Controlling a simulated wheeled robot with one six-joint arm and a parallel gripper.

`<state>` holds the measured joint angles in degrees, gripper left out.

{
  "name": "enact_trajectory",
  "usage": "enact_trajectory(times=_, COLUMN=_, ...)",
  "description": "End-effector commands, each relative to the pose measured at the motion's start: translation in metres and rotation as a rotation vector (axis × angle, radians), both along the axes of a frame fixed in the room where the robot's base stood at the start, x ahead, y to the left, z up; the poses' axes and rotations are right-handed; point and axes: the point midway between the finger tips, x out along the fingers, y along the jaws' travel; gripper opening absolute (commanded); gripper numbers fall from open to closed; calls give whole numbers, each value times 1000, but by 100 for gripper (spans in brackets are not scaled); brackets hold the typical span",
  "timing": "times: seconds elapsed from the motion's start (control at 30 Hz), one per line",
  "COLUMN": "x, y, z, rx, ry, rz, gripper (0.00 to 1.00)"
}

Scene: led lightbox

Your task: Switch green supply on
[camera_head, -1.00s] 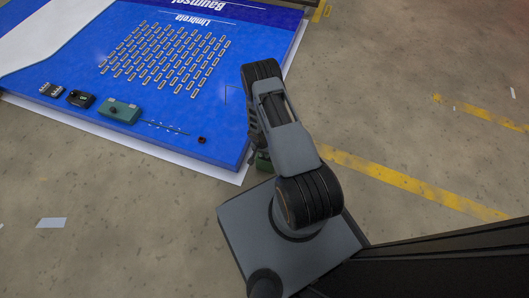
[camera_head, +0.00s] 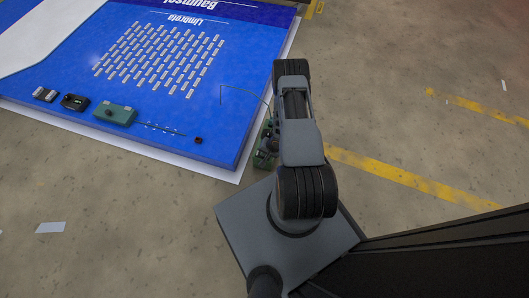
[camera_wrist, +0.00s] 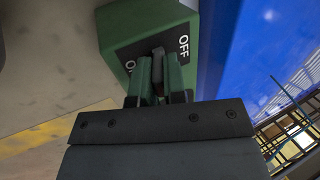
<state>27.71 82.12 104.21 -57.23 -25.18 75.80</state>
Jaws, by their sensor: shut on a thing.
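The green supply is a green box (camera_wrist: 145,22) with OFF and partly hidden ON labels, filling the top middle of the wrist view. A small grey switch lever (camera_wrist: 158,54) stands on its labelled face, between the two labels. My gripper (camera_wrist: 159,70) has its green fingers on either side of the lever and is shut on it. The fingers hide part of the lever and the ON label, so I cannot tell its setting. In the head view, my gripper (camera_head: 267,140) is beside the blue board's right edge, partly hidden by my arm.
The large blue board (camera_head: 60,65) lies to the left, bearing rows of small light pieces. Small boxes stand along its near edge, including a green one with a knob (camera_head: 115,114). A thin cable (camera_head: 242,88) arcs over the right side.

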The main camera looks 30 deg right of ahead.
Motion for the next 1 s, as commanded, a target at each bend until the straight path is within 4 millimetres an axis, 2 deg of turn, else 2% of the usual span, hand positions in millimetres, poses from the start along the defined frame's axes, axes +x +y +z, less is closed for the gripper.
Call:
enact_trajectory(times=0.43, x=-2, y=-1, z=1, rx=6, ry=-4, rz=-2, gripper=0)
enact_trajectory(times=0.47, x=-2, y=-1, z=1, rx=6, ry=-4, rz=-2, gripper=13)
enact_trajectory(times=0.57, x=-1, y=-1, z=1, rx=6, ry=-4, rz=-1, gripper=22)
enact_trajectory(times=0.83, x=-1, y=0, z=3, rx=6, ry=-6, rz=1, gripper=22)
enact_trajectory(times=1.0, x=-6, y=-5, z=22, rx=6, ry=-6, rz=1, gripper=22)
